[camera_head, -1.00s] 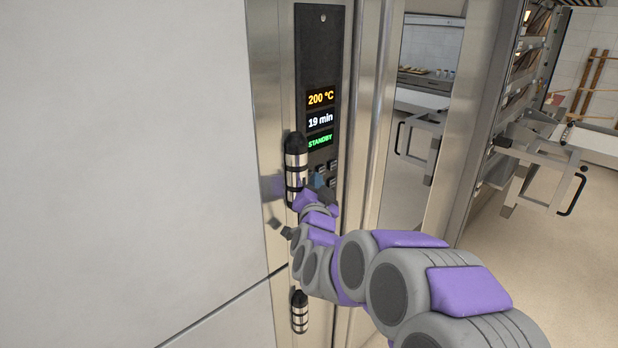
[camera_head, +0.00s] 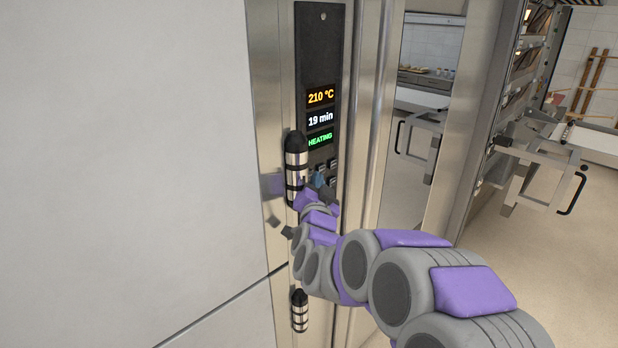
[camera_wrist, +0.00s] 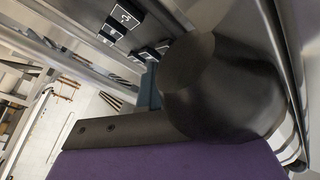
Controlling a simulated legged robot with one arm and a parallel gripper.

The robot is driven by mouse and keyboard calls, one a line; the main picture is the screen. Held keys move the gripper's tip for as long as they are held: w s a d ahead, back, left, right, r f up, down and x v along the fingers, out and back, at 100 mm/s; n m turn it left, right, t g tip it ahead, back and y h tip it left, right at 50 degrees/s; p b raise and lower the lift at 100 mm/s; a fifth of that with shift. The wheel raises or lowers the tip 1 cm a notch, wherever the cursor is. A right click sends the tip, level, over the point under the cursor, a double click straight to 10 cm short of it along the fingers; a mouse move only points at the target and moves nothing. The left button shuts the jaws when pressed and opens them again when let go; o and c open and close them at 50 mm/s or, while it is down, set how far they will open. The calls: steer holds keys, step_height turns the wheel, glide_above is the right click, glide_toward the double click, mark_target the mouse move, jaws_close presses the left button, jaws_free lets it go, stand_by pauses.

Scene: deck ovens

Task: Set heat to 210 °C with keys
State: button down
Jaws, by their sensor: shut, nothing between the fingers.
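The black control panel (camera_head: 318,55) is set upright in the steel frame. Its heat display (camera_head: 321,97) reads 210 °C in orange. Below it the time line (camera_head: 320,119) reads 19 min, and the green status line (camera_head: 320,140) reads HEATING. Small grey keys (camera_head: 332,165) lie below the displays, partly hidden by my gripper. My gripper (camera_head: 318,180) is shut and empty, at the keys; whether it touches one cannot be told. In the wrist view, dark keys with white marks (camera_wrist: 124,17) show beyond the gripper.
A black and steel door handle (camera_head: 296,152) stands just left of my gripper, and its dark end (camera_wrist: 215,85) fills much of the wrist view. A lower handle (camera_head: 299,311) is below. A metal rack (camera_head: 535,175) stands at right, with open floor (camera_head: 520,270) before it.

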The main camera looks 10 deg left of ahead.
steer(key=shift+s+d, duration=0.25)
steer(key=shift+d, duration=0.1)
steer(key=s+d+b, duration=0.1)
steer(key=d, duration=0.1)
steer(key=s+d+b, duration=0.1)
steer(key=s+d, duration=0.1)
steer(key=shift+s, duration=0.1)
stand_by(0.5)
